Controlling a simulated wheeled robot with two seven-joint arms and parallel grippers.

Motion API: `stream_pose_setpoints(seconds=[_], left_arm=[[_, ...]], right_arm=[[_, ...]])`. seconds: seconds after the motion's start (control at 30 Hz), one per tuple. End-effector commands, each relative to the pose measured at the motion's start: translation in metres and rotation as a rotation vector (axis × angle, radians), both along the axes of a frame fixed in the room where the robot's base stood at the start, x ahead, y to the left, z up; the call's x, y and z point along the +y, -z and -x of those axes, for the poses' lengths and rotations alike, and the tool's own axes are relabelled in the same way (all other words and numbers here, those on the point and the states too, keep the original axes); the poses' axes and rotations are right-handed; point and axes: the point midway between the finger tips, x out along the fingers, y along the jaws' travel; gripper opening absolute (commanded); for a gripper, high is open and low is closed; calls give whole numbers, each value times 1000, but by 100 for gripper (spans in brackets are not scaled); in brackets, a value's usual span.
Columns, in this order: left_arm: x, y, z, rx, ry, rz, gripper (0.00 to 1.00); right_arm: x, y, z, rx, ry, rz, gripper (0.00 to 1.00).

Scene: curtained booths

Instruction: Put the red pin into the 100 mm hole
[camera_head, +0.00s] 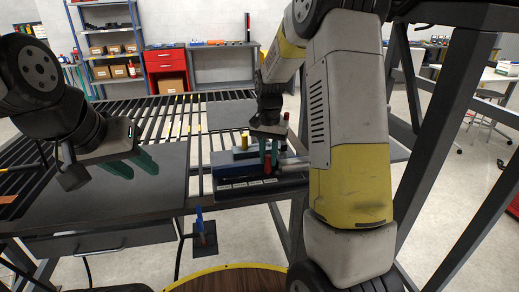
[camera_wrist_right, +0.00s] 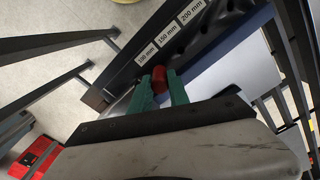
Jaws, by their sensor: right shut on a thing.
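The red pin (camera_head: 267,168) is between the green fingers of my right gripper (camera_head: 268,155), which is shut on it. In the right wrist view the red pin (camera_wrist_right: 159,77) shows between the fingertips (camera_wrist_right: 160,88), close to the 100 mm label at the near end of the dark hole block (camera_wrist_right: 125,75). Whether its lower end is in a hole is hidden. In the head view the block (camera_head: 228,188) lies on the bench with its labels facing me. My left gripper (camera_head: 132,164) is open and empty over the dark bench plate, well left of the block.
A yellow pin (camera_head: 245,140) stands behind the block. A blue object (camera_head: 199,220) stands on a small dark plate below the bench's front edge. My right arm hides the area to the right of the block. The dark plate (camera_head: 110,205) at left is clear.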

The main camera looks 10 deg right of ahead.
Motion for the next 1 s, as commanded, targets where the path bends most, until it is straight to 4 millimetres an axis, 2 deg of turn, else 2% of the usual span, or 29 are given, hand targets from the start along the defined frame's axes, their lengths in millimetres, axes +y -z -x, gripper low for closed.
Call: stream_pose_setpoints(seconds=[0.4,0.43,0.53,0.87,1.0], left_arm=[[0,0,0,0,0,0,36],[0,0,0,0,0,0,36],[0,0,0,0,0,0,36],[0,0,0,0,0,0,36],[0,0,0,0,0,0,36]], right_arm=[[0,11,0,0,0,0,0],[0,10,0,0,0,0,28],[0,10,0,0,0,0,47],[0,8,0,-1,0,0,47],[0,-7,-1,-5,0,-1,47]])
